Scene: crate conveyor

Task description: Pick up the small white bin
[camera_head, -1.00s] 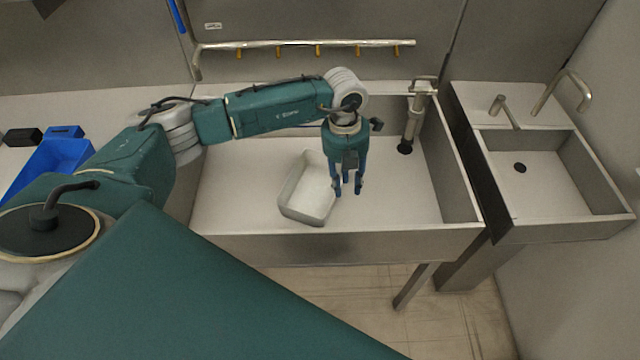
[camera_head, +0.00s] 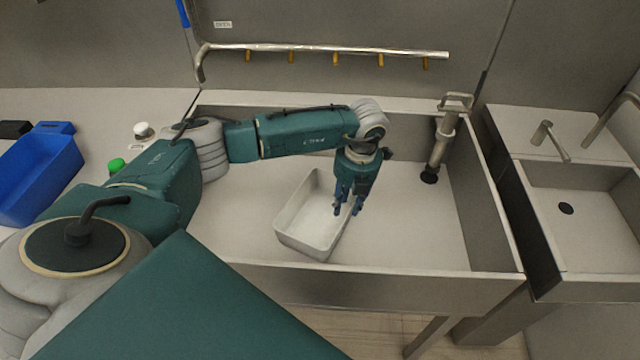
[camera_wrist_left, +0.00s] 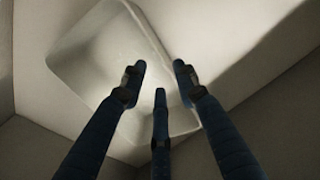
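The small white bin (camera_head: 308,222) stands in the large sink, open side up and empty. My left gripper (camera_head: 346,208) points down at the bin's right wall, with its fingertips by that wall. In the left wrist view the bin (camera_wrist_left: 90,50) lies beyond the spread fingers of my left gripper (camera_wrist_left: 158,80), and nothing is between the fingers. I cannot tell whether a finger touches the rim. My right gripper is not in view.
The large sink (camera_head: 420,240) has raised walls and a drain pipe (camera_head: 440,150) at its back right. A second sink (camera_head: 590,235) with taps stands at the right. A blue bin (camera_head: 40,175) is on the left counter. A rail (camera_head: 310,49) with yellow hooks runs along the back wall.

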